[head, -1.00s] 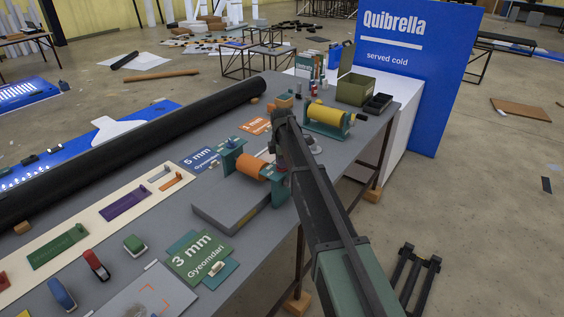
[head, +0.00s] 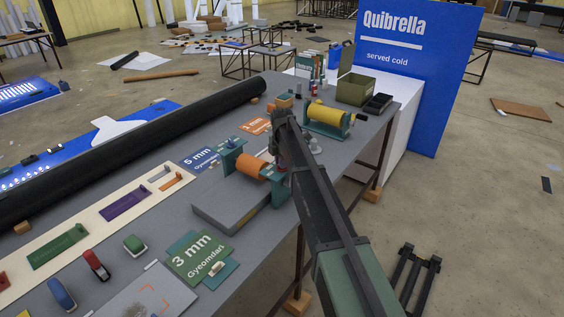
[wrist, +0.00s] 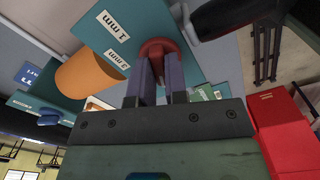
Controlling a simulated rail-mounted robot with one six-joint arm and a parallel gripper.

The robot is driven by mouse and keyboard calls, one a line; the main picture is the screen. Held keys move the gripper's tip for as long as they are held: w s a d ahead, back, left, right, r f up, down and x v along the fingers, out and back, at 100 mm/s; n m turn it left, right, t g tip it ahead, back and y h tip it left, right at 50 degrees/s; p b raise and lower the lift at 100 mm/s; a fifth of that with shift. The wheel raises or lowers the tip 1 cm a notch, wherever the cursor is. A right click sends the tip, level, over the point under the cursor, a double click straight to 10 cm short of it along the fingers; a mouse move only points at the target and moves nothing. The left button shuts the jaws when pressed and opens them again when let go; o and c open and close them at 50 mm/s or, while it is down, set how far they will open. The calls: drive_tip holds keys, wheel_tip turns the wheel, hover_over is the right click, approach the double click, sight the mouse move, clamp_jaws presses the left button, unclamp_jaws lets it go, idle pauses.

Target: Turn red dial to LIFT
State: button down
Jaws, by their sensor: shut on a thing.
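The red dial (wrist: 158,46) sits on a teal plate (wrist: 120,22) in the wrist view. White labels reading "1 mm" and "3 mm" are on the plate beside the dial. I cannot read a LIFT label. My gripper (wrist: 162,72) has its two dark fingers on either side of the dial's grip, shut on it. In the head view my arm hides the dial and most of the gripper. The stand's orange roller (head: 252,166) shows there between teal end plates; it also shows in the wrist view (wrist: 86,76).
A yellow roller in a teal stand (head: 328,115) is just behind my arm. A "3 mm" card (head: 200,257) lies in front. A long black roll (head: 130,145) runs along the table.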

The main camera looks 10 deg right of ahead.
drive_tip(key=c, duration=1.1)
unclamp_jaws()
drive_tip(key=shift+c, duration=0.2)
drive_tip(key=shift+r, duration=0.1)
wheel_tip(320, 180, up, 11)
drive_tip(key=p, duration=1)
drive_tip(key=shift+f+p, duration=0.2)
drive_tip(key=shift+p, duration=0.2)
